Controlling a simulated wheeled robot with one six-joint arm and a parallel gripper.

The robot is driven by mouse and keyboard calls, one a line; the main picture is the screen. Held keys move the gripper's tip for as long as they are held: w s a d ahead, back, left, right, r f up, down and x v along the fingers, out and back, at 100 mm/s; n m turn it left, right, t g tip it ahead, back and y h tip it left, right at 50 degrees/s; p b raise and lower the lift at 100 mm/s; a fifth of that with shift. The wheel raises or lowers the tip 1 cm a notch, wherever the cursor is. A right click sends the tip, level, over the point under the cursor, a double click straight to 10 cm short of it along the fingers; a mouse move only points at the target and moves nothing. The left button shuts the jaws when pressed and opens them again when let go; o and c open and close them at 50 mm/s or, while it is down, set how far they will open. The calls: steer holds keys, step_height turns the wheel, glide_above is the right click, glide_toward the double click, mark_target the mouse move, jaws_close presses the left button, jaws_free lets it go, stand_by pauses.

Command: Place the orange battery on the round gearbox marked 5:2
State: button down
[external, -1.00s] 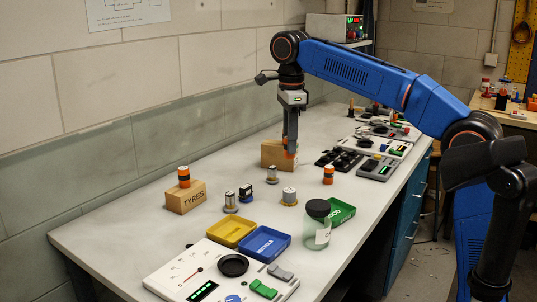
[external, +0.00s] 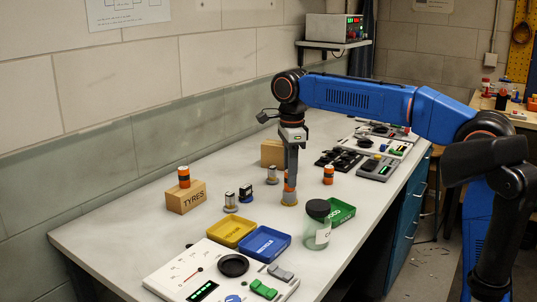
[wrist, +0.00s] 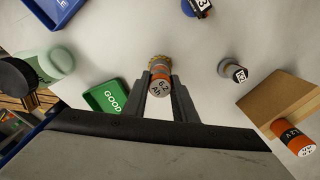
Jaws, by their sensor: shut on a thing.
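My gripper (external: 289,172) points straight down in the external view and is shut on an orange battery with a grey top (wrist: 160,84); its two fingers grip the battery's sides in the wrist view. The battery's top reads something like "6.2 Ah". The round gearbox with a gold-coloured toothed base (external: 289,200) is directly below the battery; its rim also shows beyond the battery in the wrist view (wrist: 160,62). The battery hides most of the gearbox, and its marking cannot be read. I cannot tell whether battery and gearbox touch.
Another orange battery (external: 184,174) stands on the TYRES box (external: 188,198), and one (external: 328,174) stands on the bench. A lidded jar (external: 317,226) and a green tray (external: 342,213) are close by. Blue (external: 264,243) and yellow (external: 232,232) trays lie in front. Small gearboxes (external: 231,201) stand left.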

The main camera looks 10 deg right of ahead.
steer(key=shift+f, duration=0.1)
steer(key=c, duration=1.4)
jaws_free()
steer(key=shift+c, duration=0.2)
step_height(320, 180, up, 12)
